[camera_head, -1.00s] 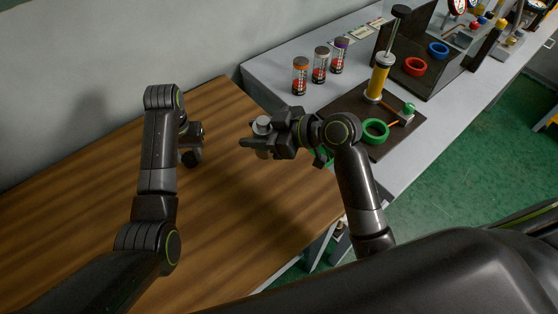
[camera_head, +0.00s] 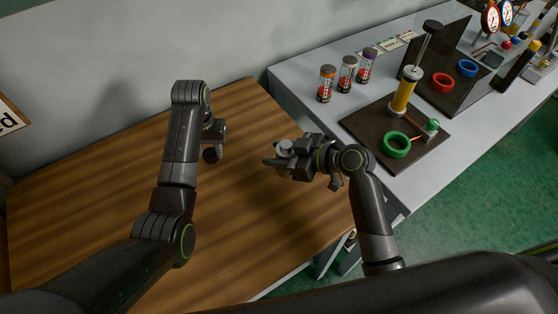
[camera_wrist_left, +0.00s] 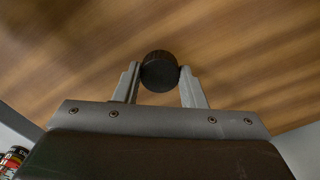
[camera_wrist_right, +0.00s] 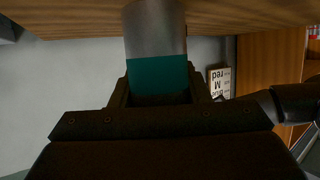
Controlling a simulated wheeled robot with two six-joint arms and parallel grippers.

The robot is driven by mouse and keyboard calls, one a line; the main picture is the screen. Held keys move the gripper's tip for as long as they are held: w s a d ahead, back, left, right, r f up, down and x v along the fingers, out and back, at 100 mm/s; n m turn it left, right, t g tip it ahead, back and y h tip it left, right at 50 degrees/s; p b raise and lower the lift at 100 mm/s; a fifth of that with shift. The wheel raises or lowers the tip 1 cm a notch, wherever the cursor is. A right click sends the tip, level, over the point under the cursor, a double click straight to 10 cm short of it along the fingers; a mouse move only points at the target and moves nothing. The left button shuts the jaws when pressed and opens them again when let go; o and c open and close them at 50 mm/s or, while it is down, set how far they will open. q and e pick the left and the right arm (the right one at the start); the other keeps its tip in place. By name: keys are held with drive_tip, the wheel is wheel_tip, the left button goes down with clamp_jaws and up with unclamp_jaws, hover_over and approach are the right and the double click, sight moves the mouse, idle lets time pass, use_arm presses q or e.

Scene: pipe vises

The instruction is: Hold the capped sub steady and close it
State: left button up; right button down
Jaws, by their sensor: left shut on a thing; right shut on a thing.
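In the right wrist view the cylinder (camera_wrist_right: 155,32) has a silver-grey part and a teal band between the fingers. My left gripper (camera_head: 213,143) is shut on a dark round cap (camera_head: 210,154). In the left wrist view the black ridged cap (camera_wrist_left: 159,71) sits between the fingertips, over the wood. The two grippers are apart, the left one left of the right. The capped sub's inner end is not visible.
The wooden table (camera_head: 110,185) is bare below both arms. On the grey bench (camera_head: 300,78) at right stand several banded canisters (camera_head: 327,84) and a dark board with a yellow cylinder (camera_head: 405,92) and green ring (camera_head: 397,145). A sign (camera_head: 9,117) is at far left.

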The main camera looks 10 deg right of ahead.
use_arm(q)
drive_tip(key=shift+r, duration=0.25)
use_arm(e)
wheel_tip(320, 180, down, 4)
drive_tip(key=shift+r, duration=0.25)
drive_tip(key=shift+f, duration=0.1)
use_arm(q)
drive_tip(key=shift+f, duration=0.15)
drive_tip(key=shift+f, duration=0.15)
use_arm(e)
drive_tip(key=shift+f, duration=0.2)
drive_tip(key=c, duration=0.8)
unclamp_jaws()
use_arm(q)
drive_tip(key=shift+r, duration=0.25)
use_arm(e)
drive_tip(key=shift+r, duration=0.15)
